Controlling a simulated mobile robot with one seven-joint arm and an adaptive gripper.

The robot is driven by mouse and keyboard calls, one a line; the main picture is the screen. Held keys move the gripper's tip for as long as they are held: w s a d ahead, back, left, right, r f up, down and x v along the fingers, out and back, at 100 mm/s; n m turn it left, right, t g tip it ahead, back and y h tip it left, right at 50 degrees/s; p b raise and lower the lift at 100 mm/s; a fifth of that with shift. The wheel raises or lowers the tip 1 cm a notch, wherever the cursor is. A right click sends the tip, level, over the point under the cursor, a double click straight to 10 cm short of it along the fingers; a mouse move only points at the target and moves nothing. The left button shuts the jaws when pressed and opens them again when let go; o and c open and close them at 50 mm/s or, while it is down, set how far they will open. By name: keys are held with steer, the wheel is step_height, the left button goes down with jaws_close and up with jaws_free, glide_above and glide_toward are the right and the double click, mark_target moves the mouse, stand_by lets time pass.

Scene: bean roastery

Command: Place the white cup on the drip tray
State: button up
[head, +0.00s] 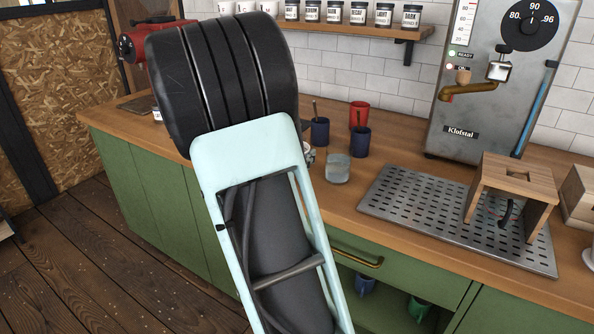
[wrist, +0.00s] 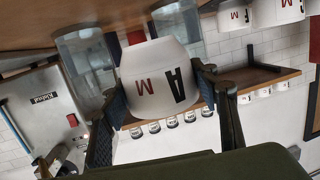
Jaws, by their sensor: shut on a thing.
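The white cup (wrist: 150,62) has dark letters on its side and fills the middle of the wrist view, which is upside down. My gripper (wrist: 158,84) is shut on it, one finger on each side. Whether the cup touches the counter cannot be told. The drip tray (head: 410,205) is a grey perforated metal plate on the counter at the right, below the steel machine. Its left part is bare.
A wooden stand (head: 525,172) occupies the drip tray's right part. A clear glass (head: 338,170), blue cups (head: 362,142) and a red cup (head: 359,108) stand between my arm and the tray. Other white cups (wrist: 233,18) are at the wrist view's upper right. The machine (head: 465,110) stands behind the tray.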

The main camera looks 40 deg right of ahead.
steer(key=shift+d+f, duration=0.35)
steer(key=shift+f, duration=0.05)
steer(key=shift+w+d+f+b, duration=0.15)
steer(key=shift+f+b, duration=0.4)
steer(key=shift+f, duration=1.1)
steer(key=shift+f, duration=0.2)
steer(key=o, duration=1.4)
steer(key=shift+c, duration=0.2)
